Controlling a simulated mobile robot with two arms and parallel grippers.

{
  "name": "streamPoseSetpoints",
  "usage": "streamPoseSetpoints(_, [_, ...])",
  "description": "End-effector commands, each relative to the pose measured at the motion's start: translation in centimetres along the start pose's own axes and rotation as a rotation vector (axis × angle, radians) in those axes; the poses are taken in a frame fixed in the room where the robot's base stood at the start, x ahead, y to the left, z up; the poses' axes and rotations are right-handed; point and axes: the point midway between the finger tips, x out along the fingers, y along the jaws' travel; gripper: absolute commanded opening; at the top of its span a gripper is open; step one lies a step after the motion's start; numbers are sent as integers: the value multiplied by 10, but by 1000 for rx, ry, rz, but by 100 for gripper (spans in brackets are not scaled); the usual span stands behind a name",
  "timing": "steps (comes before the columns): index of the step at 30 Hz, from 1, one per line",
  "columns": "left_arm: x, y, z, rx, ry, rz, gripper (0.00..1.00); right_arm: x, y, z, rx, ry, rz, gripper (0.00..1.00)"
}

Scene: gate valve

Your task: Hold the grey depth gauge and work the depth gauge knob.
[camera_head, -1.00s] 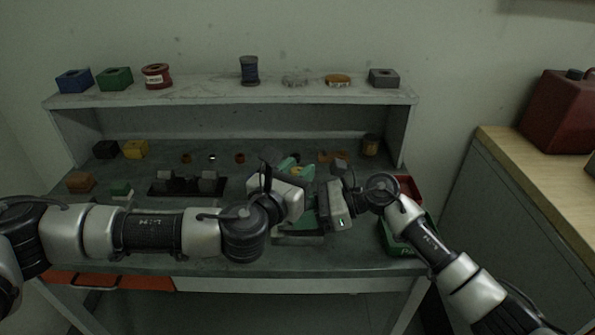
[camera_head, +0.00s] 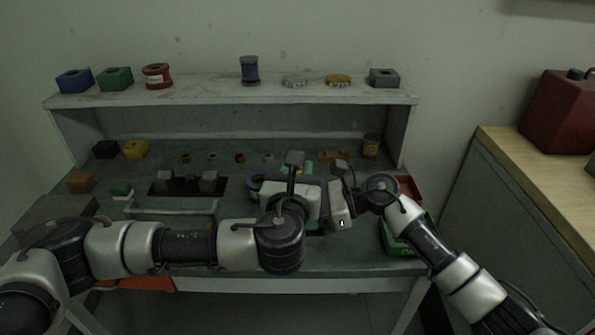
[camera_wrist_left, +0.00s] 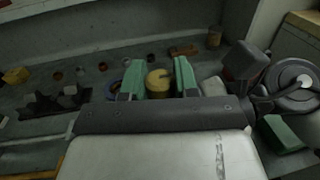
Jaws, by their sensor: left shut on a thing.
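In the left wrist view my left gripper (camera_wrist_left: 158,72) has its two green fingers on either side of a yellow round part (camera_wrist_left: 159,84) and is shut on it. This part may be the depth gauge knob; I cannot tell for sure. In the head view my left gripper (camera_head: 298,172) reaches over the middle of the bench, close beside the right wrist. My right gripper (camera_head: 340,204) comes in from the right; its fingertips are hidden, so its grip cannot be seen. I cannot pick out the grey depth gauge.
A blue ring (camera_head: 254,184) lies just left of the left gripper. A black holder (camera_head: 187,186) with grey blocks stands further left. A green bin (camera_head: 408,244) is at the right by a red one (camera_head: 409,188). A shelf (camera_head: 200,91) runs behind.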

Motion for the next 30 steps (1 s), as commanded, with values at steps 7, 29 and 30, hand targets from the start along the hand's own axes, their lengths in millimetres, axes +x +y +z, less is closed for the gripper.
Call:
streamPoseSetpoints(7, [0,1,1,0,-2,2,43,0,0,-1,1,1,-1,23])
streamPoseSetpoints(29, [-58,0,-1,-2,1,-4,56,0,0,0,1,0,-1,23])
streamPoseSetpoints(30, [-66,0,-1,-2,2,-4,56,0,0,0,1,0,-1,23])
